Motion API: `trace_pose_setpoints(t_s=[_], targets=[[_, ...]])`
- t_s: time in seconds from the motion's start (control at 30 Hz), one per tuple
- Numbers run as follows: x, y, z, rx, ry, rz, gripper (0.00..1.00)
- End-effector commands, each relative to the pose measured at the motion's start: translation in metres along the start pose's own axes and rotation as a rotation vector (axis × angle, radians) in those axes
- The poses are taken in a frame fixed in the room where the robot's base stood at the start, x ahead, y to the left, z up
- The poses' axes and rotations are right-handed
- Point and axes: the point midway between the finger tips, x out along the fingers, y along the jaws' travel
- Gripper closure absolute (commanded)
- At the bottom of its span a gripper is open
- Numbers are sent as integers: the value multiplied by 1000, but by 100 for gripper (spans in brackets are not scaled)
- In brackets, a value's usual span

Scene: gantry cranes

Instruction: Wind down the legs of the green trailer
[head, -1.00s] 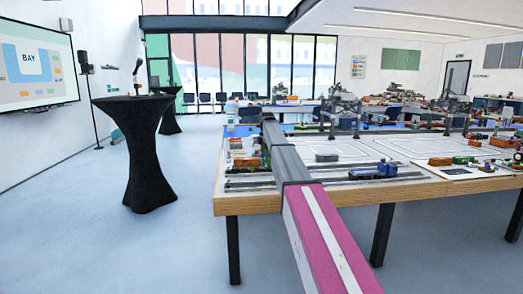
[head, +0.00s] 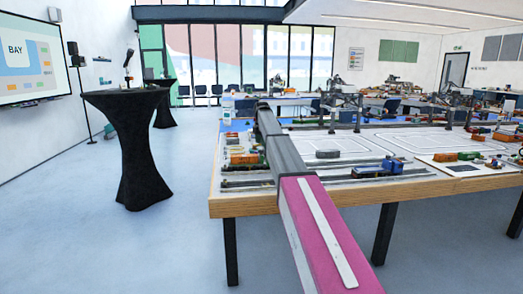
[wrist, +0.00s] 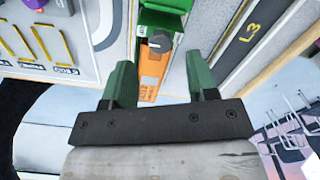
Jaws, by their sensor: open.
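In the wrist view my gripper (wrist: 160,78) is open, its two green fingers apart with nothing held. Ahead of it, at the top middle, is a green part (wrist: 165,14), which may be the green trailer; most of it is out of frame. A round grey knob (wrist: 160,42) sits on its near end, just beyond the fingertips and between them in the picture. An orange labelled block (wrist: 152,72) shows below the knob, between the fingers. In the head view my arm reaches over the table, and I cannot make out the gripper or the green trailer there.
The long wooden-edged table (head: 340,204) carries model cranes, tracks, a blue vehicle (head: 392,166) and an orange block (head: 245,158). A black-draped standing table (head: 145,150) is to the left, with open floor between. In the wrist view, a board with yellow-lined slots (wrist: 30,42) lies left.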

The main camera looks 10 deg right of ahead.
Motion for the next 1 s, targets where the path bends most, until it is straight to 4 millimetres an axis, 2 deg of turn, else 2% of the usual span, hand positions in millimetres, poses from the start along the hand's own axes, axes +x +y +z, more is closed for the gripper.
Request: trace_pose_setpoints(t_s=[0.1, 0.23, 0.57, 0.63, 0.73, 1.0], targets=[[22, -1, 0, 0, 0, -1, 47], [37, 0, 0, 0, 0, -1, 47], [43, 0, 0, 1, 0, 0, 47], [43, 0, 0, 1, 0, 0, 63], [43, 0, 0, 1, 0, 0, 96], [43, 0, 0, 12, 0, 0, 97]])
